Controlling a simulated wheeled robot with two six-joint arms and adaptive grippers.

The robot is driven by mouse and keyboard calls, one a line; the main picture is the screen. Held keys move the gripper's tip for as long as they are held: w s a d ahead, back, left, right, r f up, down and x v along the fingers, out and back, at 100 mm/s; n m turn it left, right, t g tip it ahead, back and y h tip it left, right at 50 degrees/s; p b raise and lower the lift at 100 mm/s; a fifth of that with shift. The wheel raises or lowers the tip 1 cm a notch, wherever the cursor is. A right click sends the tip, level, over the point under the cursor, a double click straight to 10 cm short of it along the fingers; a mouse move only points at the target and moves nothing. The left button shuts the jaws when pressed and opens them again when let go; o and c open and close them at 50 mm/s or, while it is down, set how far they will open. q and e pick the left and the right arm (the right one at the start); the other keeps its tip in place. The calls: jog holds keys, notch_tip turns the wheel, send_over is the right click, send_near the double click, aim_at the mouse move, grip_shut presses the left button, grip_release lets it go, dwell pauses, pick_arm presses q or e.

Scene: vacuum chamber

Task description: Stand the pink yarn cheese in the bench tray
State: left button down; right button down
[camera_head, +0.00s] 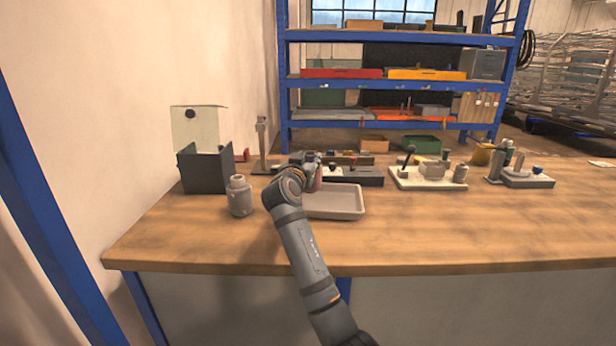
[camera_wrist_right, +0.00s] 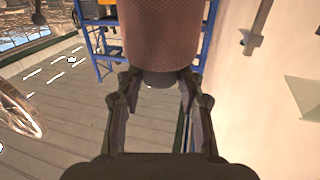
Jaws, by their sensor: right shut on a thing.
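The pink yarn cheese (camera_wrist_right: 160,30) shows in the right wrist view as a large pinkish, textured cylinder with a grey core end toward the jaws. My right gripper (camera_wrist_right: 158,80) is shut on that grey end. In the head view a small strip of the pink yarn cheese (camera_head: 318,181) shows beside my right gripper (camera_head: 311,161), mostly hidden by the wrist. It appears over the back left part of the bench tray (camera_head: 345,206), a shallow pale grey tray. The visible tray floor is bare. My left gripper is not in view.
A grey jar (camera_head: 239,196) stands left of the tray, with a dark open box (camera_head: 206,170) behind it. A dark fixture block (camera_head: 360,178) is close behind the tray. A pale fixture plate (camera_head: 428,180) stands to the right. The front of the wooden bench (camera_head: 450,235) is clear.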

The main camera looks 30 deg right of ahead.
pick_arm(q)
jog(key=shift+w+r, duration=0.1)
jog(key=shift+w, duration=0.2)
pick_arm(e)
jog(key=f, duration=0.1)
jog(key=w+f, duration=0.1)
jog(key=f, duration=0.1)
jog(key=d+f, duration=0.1)
jog(key=f, duration=0.1)
jog(key=shift+w, duration=0.3)
jog(key=shift+f+b, duration=0.25)
jog(key=shift+b, duration=0.05)
jog(key=c, duration=0.8)
grip_release()
jog(key=shift+c, duration=0.2)
